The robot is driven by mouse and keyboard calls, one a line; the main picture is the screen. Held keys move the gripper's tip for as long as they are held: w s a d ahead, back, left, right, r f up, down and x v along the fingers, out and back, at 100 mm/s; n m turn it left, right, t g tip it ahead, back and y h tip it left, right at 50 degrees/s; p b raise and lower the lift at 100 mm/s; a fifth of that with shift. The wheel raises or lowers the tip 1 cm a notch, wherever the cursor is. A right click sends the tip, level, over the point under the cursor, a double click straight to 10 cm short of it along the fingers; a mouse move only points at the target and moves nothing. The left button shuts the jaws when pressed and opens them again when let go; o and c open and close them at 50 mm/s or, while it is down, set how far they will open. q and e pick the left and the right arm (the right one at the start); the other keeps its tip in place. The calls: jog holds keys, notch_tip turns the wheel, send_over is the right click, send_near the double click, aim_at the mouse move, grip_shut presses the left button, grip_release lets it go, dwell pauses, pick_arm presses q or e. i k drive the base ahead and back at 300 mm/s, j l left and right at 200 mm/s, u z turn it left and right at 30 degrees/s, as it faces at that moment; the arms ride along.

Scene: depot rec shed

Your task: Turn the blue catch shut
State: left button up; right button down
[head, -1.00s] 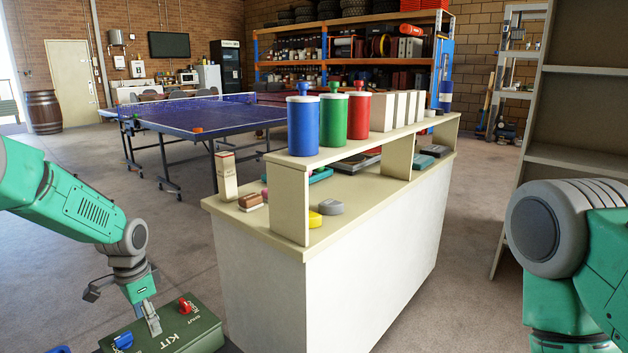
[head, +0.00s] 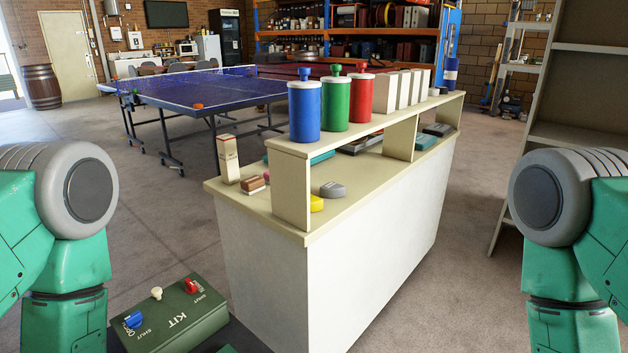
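A dark green kit box (head: 178,325) lies at the bottom left of the head view, with KIT and SHUT lettering on its lid. The blue catch (head: 134,319) is at the lid's left end, with small lettering partly hidden beside it. Its exact turn is too small to tell. A red catch (head: 191,285) sits at the far right corner of the lid. A cream knob (head: 156,293) stands between them at the back edge. Nothing of mine touches the box. My two arms show at the left and right edges, but both grippers are out of view.
A cream counter (head: 365,265) stands just right of the box, with blue, green and red canisters (head: 335,103) on its upper shelf. A table tennis table (head: 190,87) is behind. A shelf unit (head: 575,110) stands at the right. Open floor lies left of the box.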

aim_at(133, 321)
jog(key=k+j+u, duration=0.1)
jog(key=u, duration=1.05)
jog(key=i+z, duration=0.1)
jog(key=z, duration=0.3)
jog(key=i+j+z, duration=0.1)
jog(key=z, duration=0.25)
jog(key=j+z, duration=0.2)
jog(key=z, duration=0.2)
jog(key=i, duration=0.05)
